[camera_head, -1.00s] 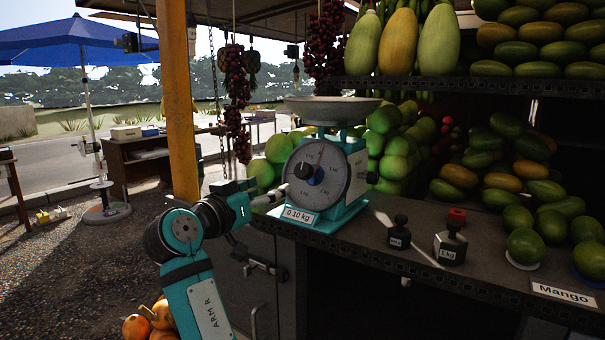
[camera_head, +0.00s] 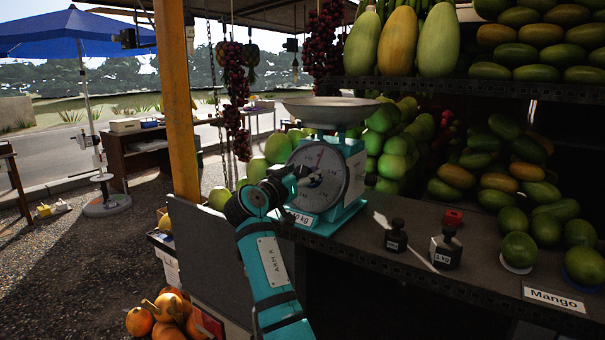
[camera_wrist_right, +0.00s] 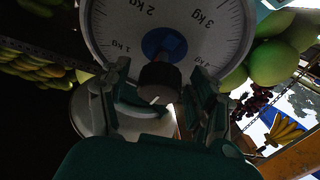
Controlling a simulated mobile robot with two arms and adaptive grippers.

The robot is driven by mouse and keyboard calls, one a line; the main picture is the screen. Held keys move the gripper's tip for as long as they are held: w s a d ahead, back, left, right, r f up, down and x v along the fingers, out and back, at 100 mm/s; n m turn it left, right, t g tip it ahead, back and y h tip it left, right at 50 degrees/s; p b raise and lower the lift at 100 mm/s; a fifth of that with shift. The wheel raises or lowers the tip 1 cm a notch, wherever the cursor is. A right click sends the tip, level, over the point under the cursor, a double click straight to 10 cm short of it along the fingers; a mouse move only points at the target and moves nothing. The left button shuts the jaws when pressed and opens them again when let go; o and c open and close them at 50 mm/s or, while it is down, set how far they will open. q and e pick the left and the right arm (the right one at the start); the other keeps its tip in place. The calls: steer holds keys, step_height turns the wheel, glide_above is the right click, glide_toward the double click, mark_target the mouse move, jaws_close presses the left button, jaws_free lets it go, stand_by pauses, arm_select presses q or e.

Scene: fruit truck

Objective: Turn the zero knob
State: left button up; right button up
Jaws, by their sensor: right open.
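The teal scale (camera_head: 355,165) stands on the counter with its round white dial (camera_head: 330,160) facing me. In the right wrist view, the dark zero knob (camera_wrist_right: 160,82) with a white mark sits in front of the dial's blue hub (camera_wrist_right: 163,42). My right gripper (camera_head: 306,177) is at the dial face in the head view and hides the knob there. Its open fingers stand on either side of the knob in the wrist view, with visible gaps; I see no firm contact. The red needle (camera_head: 320,156) points roughly upward. My left gripper is not in view.
A metal pan (camera_head: 330,108) tops the scale. Two dark weights, a small one (camera_head: 396,238) and a 1 kg one (camera_head: 446,248), stand to its right, with a red block (camera_head: 453,217) by the larger. Green fruit lies behind; an orange post (camera_head: 177,100) rises at left.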

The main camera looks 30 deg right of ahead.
steer(key=c, duration=1.2)
steer(key=n+t+p, duration=0.1)
steer(key=n+p, duration=0.1)
steer(key=shift+r+n+y, duration=0.15)
steer(key=shift+n+y, duration=0.25)
steer(key=n+y+p, duration=0.1)
steer(key=n+p, duration=0.3)
steer(key=p, duration=0.2)
steer(key=n+t+y+p, duration=0.1)
steer(key=n+y+p, duration=0.1)
steer(key=n+p, duration=0.2)
steer(key=n+y+p, duration=0.2)
steer(key=n+p, duration=0.2)
steer(key=p, duration=0.4)
steer(key=shift+s+r+t, duration=0.1)
steer(key=shift+t, duration=0.2)
steer(key=shift+f+n+y+p, duration=0.3)
steer(key=shift+n+p, duration=0.2)
steer(key=shift+p, duration=0.45)
